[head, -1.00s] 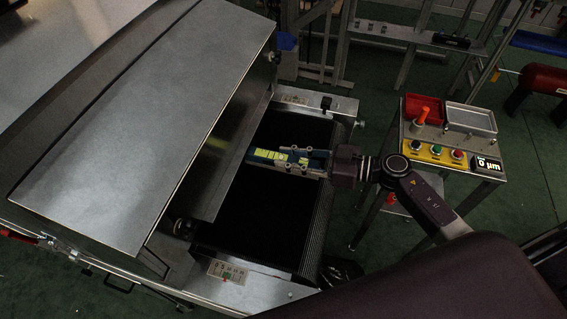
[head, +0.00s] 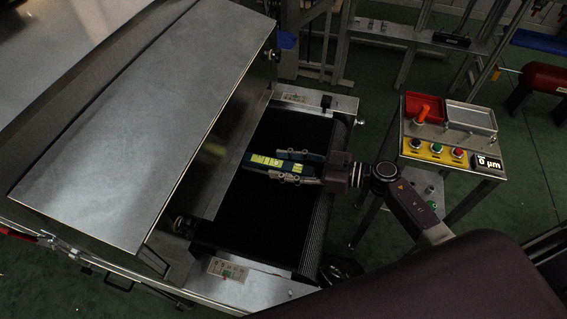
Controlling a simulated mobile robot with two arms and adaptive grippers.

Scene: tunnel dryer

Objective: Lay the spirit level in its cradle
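The spirit level (head: 263,162) is a dark blue bar with yellow-green labels. It lies over the black belt of the dryer, lengthways in line with my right gripper. My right gripper (head: 296,165) has its fingers spread on either side of the level's right-hand part. The lower finger is close beside the level, and a gap shows toward the upper finger. I cannot tell whether the level touches the belt. No cradle can be made out with certainty. My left gripper is not in view.
The dryer's metal hood (head: 150,110) rises at left, close to the level's left end. The black belt (head: 255,212) is otherwise bare. A stand with red (head: 424,106) and grey trays (head: 470,118), buttons and a "0 µm" display (head: 488,163) stands at right. A rail runs behind.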

